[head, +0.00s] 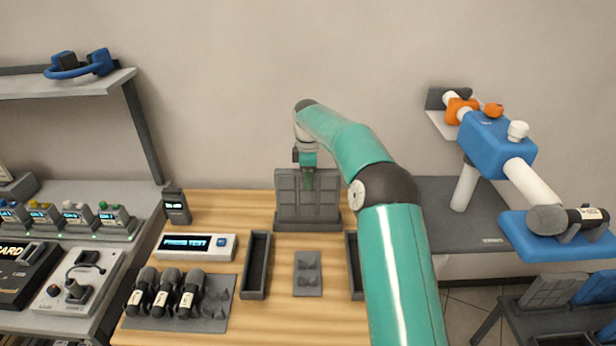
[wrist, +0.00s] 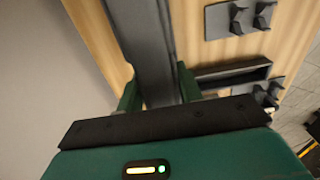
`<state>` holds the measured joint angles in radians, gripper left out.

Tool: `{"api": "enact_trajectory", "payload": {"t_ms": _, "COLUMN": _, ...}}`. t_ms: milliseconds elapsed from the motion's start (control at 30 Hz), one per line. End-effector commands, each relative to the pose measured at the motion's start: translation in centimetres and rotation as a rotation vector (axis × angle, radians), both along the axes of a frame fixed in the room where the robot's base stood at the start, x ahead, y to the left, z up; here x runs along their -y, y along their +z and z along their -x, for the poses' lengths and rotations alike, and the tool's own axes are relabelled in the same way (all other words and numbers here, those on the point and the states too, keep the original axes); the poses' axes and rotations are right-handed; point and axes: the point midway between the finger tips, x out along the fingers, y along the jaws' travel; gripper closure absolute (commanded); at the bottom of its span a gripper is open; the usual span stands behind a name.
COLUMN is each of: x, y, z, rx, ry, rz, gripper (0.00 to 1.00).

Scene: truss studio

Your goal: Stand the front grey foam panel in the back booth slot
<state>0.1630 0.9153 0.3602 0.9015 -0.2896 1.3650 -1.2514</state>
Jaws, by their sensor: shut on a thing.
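A grey foam panel (head: 292,190) stands upright at the back of the wooden table, its face marked with square grooves. Its lower edge meets a dark grey slotted base, the back booth slot (head: 307,225); I cannot tell how deep it sits. My gripper (head: 308,178) is at the panel's top edge and shut on it. In the wrist view the panel (wrist: 145,45) runs as a dark grey strip between the two green fingers (wrist: 158,92). My arm partly covers the area right of the panel.
Two long dark trays (head: 256,265) (head: 352,265) flank a small grey cradle plate (head: 308,273). A lit display box (head: 196,246) and a mat (head: 215,318) with three microphones are at left. A blue camera (head: 485,138) stands at right. More panels (head: 548,290) are racked lower right.

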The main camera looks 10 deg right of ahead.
Motion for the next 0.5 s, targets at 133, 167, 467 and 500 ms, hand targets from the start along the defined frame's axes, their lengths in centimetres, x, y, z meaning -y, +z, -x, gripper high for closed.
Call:
{"api": "enact_trajectory", "payload": {"t_ms": 133, "x": 0.01, "y": -0.28, "z": 0.0, "rx": 0.0, "ry": 0.0, "rz": 0.0, "gripper": 1.0}}
{"api": "enact_trajectory", "payload": {"t_ms": 167, "x": 0.01, "y": -0.33, "z": -0.01, "rx": 0.0, "ry": 0.0, "rz": 0.0, "gripper": 1.0}}
{"api": "enact_trajectory", "payload": {"t_ms": 467, "x": 0.01, "y": -0.87, "z": -0.03, "rx": 0.001, "ry": 0.0, "rz": 0.0, "gripper": 1.0}}
{"api": "enact_trajectory", "payload": {"t_ms": 500, "x": 0.01, "y": -0.94, "z": -0.03, "rx": 0.001, "ry": 0.0, "rz": 0.0, "gripper": 1.0}}
